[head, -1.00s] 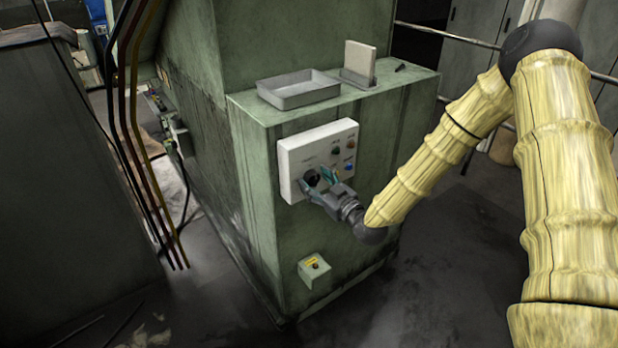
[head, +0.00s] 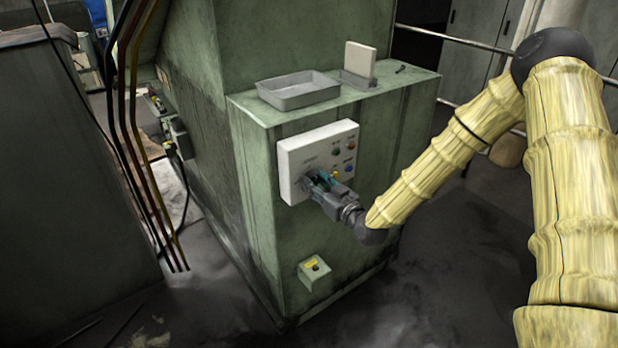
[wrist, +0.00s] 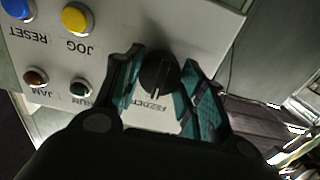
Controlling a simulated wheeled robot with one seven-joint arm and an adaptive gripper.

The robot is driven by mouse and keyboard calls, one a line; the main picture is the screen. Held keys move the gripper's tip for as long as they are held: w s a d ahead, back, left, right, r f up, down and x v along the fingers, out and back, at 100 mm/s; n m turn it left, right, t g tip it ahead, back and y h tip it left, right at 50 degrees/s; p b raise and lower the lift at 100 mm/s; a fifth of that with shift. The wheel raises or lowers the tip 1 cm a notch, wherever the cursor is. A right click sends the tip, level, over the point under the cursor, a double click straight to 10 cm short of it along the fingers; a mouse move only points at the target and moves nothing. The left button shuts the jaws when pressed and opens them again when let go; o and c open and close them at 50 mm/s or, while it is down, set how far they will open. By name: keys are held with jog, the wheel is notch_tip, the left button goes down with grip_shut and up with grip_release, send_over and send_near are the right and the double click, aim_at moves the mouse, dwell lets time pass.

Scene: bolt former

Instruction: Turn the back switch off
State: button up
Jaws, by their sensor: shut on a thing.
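A white control panel (head: 288,160) is on the green machine's front face. In the wrist view the panel (wrist: 110,45) shows upside down, with a black rotary switch (wrist: 158,72) whose white mark points to the bottom of the picture. My gripper (head: 316,182) is at the panel's lower left. In the wrist view my gripper (wrist: 163,82) has its teal-padded fingers on both sides of the switch, shut on it. In the head view the fingers hide the switch. The lettering beside it is partly covered, so I cannot tell its positions.
A grey tray (head: 298,92) stands on the machine ledge.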

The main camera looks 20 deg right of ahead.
jog(key=n+b, duration=0.1)
jog(key=n, duration=0.2)
jog(key=shift+f+n, duration=0.1)
jog(key=shift+n, duration=0.2)
jog(key=shift+n+b, duration=0.6)
jog(key=shift+n, duration=0.6)
jog(key=n+b, duration=0.2)
jog(key=n, duration=0.2)
jog(key=shift+n+b, duration=0.45)
jog(key=shift+n, duration=0.05)
jog(key=o, duration=1.3)
jog(key=shift+s, duration=0.1)
